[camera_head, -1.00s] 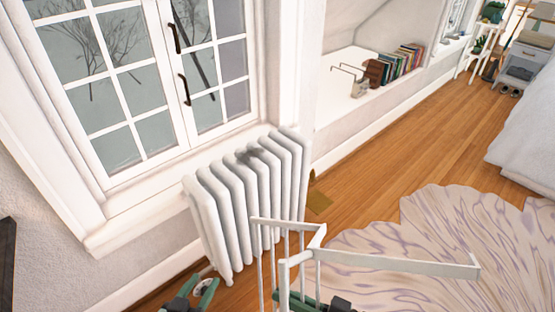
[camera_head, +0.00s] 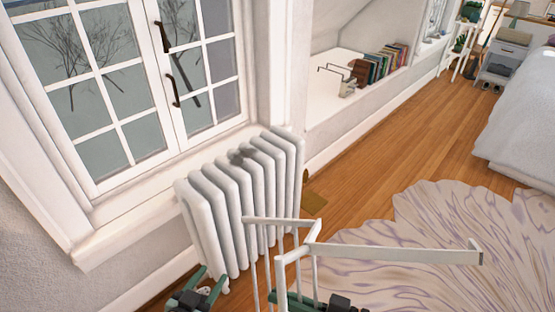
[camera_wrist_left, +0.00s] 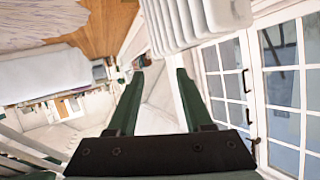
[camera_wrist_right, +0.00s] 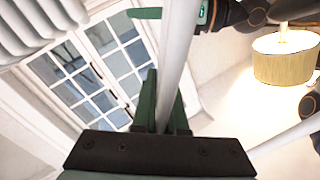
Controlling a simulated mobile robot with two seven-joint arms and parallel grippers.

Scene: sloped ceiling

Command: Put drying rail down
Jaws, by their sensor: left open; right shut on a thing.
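The white drying rail (camera_head: 395,256) is in the lower middle of the head view, a frame of thin bars with a long arm reaching right over the rug. My right gripper (camera_head: 300,298) is shut on one of its bars; in the right wrist view the white bar (camera_wrist_right: 177,62) runs between the fingers. The lower end of the rail is out of the head view. My left gripper (camera_head: 204,284) is open and empty, near the foot of the white radiator (camera_head: 240,205). Its spread fingers also show in the left wrist view (camera_wrist_left: 158,90).
The radiator stands under the window (camera_head: 130,85), behind the rail. A pale patterned rug (camera_head: 440,215) lies to the right. Bare wooden floor (camera_head: 395,160) runs between the wall and the bed (camera_head: 525,130). Books (camera_head: 385,62) stand on a white ledge.

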